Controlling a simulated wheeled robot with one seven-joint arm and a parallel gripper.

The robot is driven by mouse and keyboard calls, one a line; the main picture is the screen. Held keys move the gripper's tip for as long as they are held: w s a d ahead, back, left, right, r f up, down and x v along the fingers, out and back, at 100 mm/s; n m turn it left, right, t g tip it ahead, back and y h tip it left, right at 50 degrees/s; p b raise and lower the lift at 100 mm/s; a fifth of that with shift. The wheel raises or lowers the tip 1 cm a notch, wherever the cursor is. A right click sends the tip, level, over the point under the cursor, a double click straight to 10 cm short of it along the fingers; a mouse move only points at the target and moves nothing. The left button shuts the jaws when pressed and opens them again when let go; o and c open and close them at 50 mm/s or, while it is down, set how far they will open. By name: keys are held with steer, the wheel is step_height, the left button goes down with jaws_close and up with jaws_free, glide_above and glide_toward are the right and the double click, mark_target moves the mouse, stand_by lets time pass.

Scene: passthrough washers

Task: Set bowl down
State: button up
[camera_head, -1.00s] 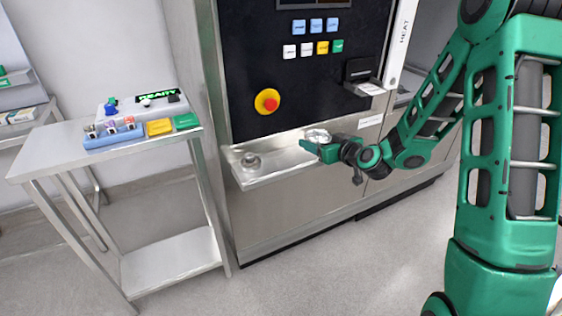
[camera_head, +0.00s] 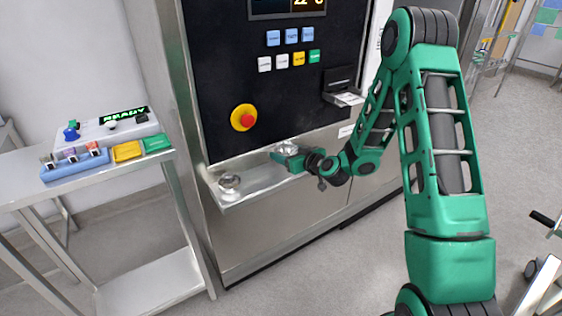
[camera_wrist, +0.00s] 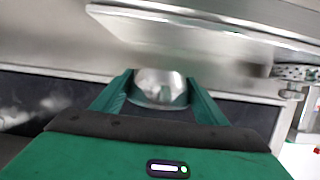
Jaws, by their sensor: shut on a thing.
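My gripper (camera_head: 284,152) is at the machine's front, above or at the right part of a narrow steel shelf (camera_head: 255,181). It is shut on a small shiny metal bowl (camera_wrist: 160,87), which sits between the two green fingers in the wrist view. The held bowl also shows at the fingertips in the head view (camera_head: 285,147). A second small metal bowl or cup (camera_head: 229,185) stands on the left end of the shelf. I cannot tell whether the held bowl touches the shelf.
The machine's black panel (camera_head: 280,100) rises behind the shelf, with a red emergency knob (camera_head: 243,117) and several buttons. A steel side table (camera_head: 25,187) at left holds a device (camera_head: 108,127), a blue rack (camera_head: 75,164) and yellow and green blocks. The shelf's middle is clear.

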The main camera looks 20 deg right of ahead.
steer(key=shift+a+f, duration=0.1)
steer(key=shift+f, duration=1.85)
steer(key=shift+f, duration=0.15)
steer(key=o, duration=1.1)
steer(key=shift+r, duration=0.2)
steer(key=shift+v, duration=5.95)
steer(key=shift+r, duration=0.1)
